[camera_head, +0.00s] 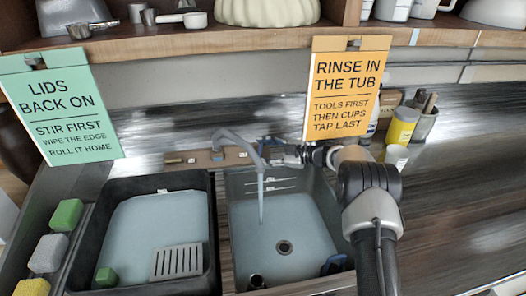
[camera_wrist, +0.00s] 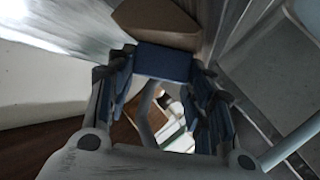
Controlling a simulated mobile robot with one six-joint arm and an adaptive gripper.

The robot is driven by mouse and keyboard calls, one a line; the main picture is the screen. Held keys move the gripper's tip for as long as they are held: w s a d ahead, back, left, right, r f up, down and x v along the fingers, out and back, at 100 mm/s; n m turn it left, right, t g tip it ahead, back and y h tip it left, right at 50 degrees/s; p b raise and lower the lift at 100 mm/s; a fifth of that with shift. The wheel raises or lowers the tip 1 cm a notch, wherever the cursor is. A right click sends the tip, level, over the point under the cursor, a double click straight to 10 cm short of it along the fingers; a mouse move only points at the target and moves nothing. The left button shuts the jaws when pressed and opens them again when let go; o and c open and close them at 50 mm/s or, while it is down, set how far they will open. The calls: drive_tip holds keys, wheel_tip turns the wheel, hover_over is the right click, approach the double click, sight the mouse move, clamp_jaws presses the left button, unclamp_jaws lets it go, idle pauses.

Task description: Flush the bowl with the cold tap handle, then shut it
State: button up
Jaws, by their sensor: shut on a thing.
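The tap (camera_head: 228,138) stands behind the right-hand bowl (camera_head: 300,200) in the head view. A pale water stream (camera_head: 261,200) runs from its spout down into the bowl, which has a round drain (camera_head: 284,247) in its floor. My gripper (camera_head: 280,156) is at the right end of the tap's base, and its fingers are small there. In the wrist view my gripper (camera_wrist: 165,82) is shut on a blue block (camera_wrist: 165,63), which looks like the cold tap handle. The fingers partly hide the block's sides.
A dark tub (camera_head: 92,240) with a slotted grey plate (camera_head: 177,262) and a green block stands left of the bowl. An orange sign (camera_head: 347,90) hangs just above my gripper. A yellow container (camera_head: 402,127) stands to the right. The right counter is mostly clear.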

idle(0.3)
drive_tip(key=o, duration=1.1)
drive_tip(key=shift+c, duration=0.2)
drive_tip(key=v, duration=1.2)
drive_tip(key=shift+w, duration=0.1)
